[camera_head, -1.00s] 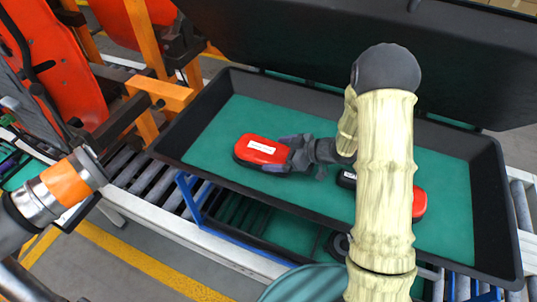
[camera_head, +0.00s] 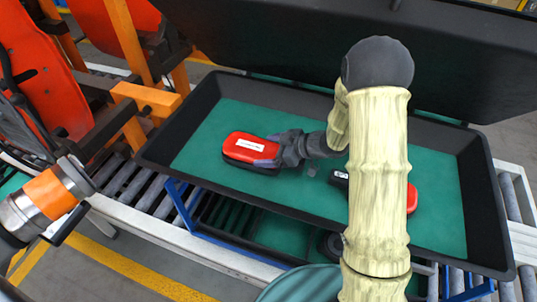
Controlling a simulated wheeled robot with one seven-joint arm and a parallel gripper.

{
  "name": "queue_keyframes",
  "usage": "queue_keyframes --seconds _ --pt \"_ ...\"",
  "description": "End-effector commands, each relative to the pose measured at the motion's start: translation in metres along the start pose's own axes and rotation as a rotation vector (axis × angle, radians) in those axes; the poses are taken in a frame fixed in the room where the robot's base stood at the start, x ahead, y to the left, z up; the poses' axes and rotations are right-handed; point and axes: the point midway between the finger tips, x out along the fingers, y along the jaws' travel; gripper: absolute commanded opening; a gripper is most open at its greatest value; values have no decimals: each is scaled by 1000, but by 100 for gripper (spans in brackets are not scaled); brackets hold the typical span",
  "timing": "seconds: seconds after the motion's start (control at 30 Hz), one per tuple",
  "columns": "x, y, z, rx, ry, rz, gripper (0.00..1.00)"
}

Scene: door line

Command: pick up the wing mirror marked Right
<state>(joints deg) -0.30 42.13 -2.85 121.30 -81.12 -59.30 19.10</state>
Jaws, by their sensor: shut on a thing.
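A red wing mirror (camera_head: 247,146) with a black base and a white label lies at the left of the black tray (camera_head: 160,150) with a green floor. The label is too small to read. My gripper (camera_head: 270,153) is shut on this mirror at its right end. Whether the mirror touches the tray floor I cannot tell. A second red wing mirror (camera_head: 411,198) lies further right in the tray, mostly hidden behind my arm; a black part with a white label (camera_head: 341,175) shows left of the arm.
The tray stands on a roller conveyor (camera_head: 140,190). Its raised dark lid (camera_head: 250,40) stands behind it. Orange frames with red panels (camera_head: 60,100) are at the left. A metal arm with an orange band (camera_head: 48,196) is at lower left.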

Motion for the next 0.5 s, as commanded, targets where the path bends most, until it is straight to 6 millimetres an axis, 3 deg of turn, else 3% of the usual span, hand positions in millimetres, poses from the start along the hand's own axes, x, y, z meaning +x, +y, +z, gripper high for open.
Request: queue_keyframes --seconds 0.3,0.5 --pt "-24 1 -46 -7 6 3 38" --pt "-35 0 -66 -3 5 2 38"
